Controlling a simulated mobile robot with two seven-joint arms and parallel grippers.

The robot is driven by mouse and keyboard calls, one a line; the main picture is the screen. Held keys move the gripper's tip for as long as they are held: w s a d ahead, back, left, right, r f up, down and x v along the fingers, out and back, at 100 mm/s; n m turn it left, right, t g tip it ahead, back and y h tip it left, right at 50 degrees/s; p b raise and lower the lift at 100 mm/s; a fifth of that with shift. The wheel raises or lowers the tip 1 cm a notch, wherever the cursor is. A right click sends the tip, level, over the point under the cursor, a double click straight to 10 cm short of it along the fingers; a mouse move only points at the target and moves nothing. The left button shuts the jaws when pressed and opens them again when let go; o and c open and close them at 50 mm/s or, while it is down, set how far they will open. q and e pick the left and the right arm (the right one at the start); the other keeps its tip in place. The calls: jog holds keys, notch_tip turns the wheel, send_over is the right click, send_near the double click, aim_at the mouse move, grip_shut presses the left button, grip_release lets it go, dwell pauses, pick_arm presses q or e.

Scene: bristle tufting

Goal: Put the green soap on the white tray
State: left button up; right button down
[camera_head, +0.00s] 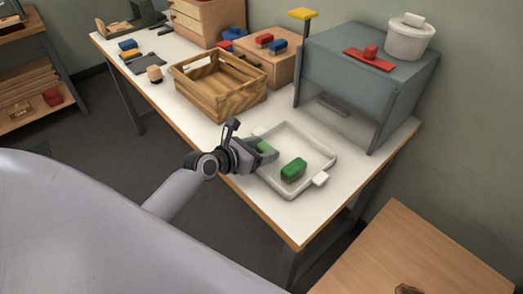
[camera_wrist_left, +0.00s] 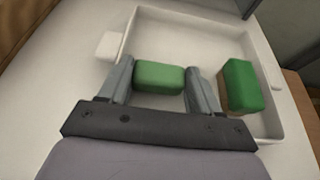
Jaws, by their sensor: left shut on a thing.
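The light green soap (camera_head: 265,147) is between the fingers of my left gripper (camera_head: 262,152), over the left part of the white tray (camera_head: 313,143). In the left wrist view, the soap (camera_wrist_left: 158,77) sits between the two grey fingers of the left gripper (camera_wrist_left: 160,84), which is shut on it. The tray (camera_wrist_left: 190,25) lies around and beneath them there. I cannot tell whether the soap touches the tray floor. A darker green brush-like block with a brown underside (camera_head: 293,169) stands in the tray, right of the soap; it also shows in the wrist view (camera_wrist_left: 241,86). My right gripper is not in view.
A wooden crate (camera_head: 226,100) stands behind the gripper on the white-topped table (camera_head: 297,215). The table's front edge is close to the tray.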

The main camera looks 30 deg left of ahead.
pick_arm(q)
jog(key=o, duration=1.1)
jog(key=shift+c, duration=0.2)
